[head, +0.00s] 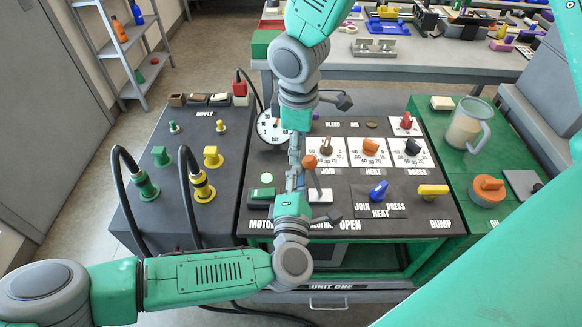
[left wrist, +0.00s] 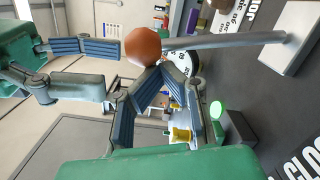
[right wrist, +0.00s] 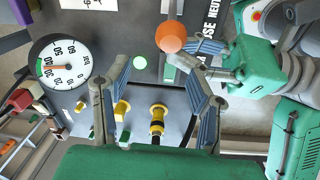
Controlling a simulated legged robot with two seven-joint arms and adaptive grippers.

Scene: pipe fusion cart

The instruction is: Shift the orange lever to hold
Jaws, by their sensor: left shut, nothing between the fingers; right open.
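The orange lever's round knob (head: 310,161) stands above the dark panel on a thin grey rod, leaning away from its white base plate. In the left wrist view the knob (left wrist: 142,46) is just beyond my left fingertips, with the rod running right to the plate. My left gripper (head: 294,178) is shut and empty, close beside the knob; whether it touches cannot be told. My right gripper (head: 295,147) comes down from above and is open. In the right wrist view the knob (right wrist: 171,36) lies beyond its open fingers. The hold mark is not readable.
A round gauge (head: 270,127) and green lit button (head: 266,179) are left of the lever. A blue handle (head: 378,191) and yellow handle (head: 432,190) stand to its right. Cabled connectors (head: 202,186) rise on the left panel. My two grippers are very near each other.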

